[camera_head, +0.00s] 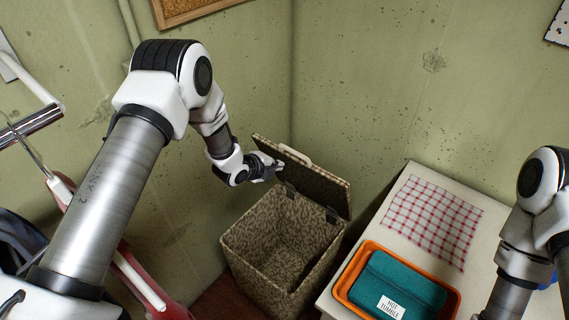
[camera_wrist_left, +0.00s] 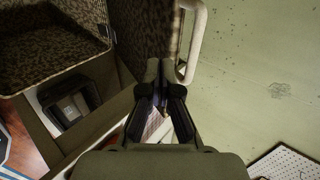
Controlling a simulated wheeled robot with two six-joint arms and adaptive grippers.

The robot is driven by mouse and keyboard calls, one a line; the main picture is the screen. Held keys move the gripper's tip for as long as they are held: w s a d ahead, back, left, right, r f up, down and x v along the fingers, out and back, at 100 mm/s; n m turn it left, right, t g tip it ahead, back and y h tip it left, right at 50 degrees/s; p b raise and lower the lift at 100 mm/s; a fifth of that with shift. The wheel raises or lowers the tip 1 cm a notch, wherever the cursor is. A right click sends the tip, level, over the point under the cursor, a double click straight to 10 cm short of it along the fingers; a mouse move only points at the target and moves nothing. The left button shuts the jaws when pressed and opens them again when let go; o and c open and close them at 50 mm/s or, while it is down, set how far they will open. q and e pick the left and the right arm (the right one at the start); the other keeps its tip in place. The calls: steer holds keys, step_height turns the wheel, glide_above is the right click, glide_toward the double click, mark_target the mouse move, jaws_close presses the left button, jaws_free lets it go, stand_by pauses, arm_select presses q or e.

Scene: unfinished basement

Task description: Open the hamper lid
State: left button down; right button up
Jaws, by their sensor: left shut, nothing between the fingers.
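The patterned hamper (camera_head: 262,268) stands on the floor near the wall corner, its inside showing and looking empty. Its lid (camera_head: 322,187) is raised, standing tilted up from the hinges on the rear rim. A pale handle (camera_head: 295,155) sits on the lid's upper edge. My left gripper (camera_head: 278,169) is shut and empty, close to the lid near the handle. In the left wrist view the fingers (camera_wrist_left: 161,75) are beside the lid (camera_wrist_left: 134,32) and the handle (camera_wrist_left: 194,40); I cannot tell whether they touch. My right gripper is out of view.
A pale table (camera_head: 398,208) stands right of the hamper, close to it. It holds a checked cloth (camera_head: 434,221) and an orange tray (camera_head: 347,287) with a folded teal cloth (camera_head: 405,284) and a white label. Green walls close off the back.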

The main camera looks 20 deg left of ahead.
arm_select(q)
steer(key=w, duration=0.1)
steer(key=w+d, duration=0.1)
steer(key=w+p, duration=0.1)
steer(key=w, duration=0.1)
steer(key=shift+d+r, duration=0.3)
steer(key=shift+d, duration=0.05)
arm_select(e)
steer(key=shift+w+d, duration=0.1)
arm_select(q)
steer(key=shift+w, duration=0.15)
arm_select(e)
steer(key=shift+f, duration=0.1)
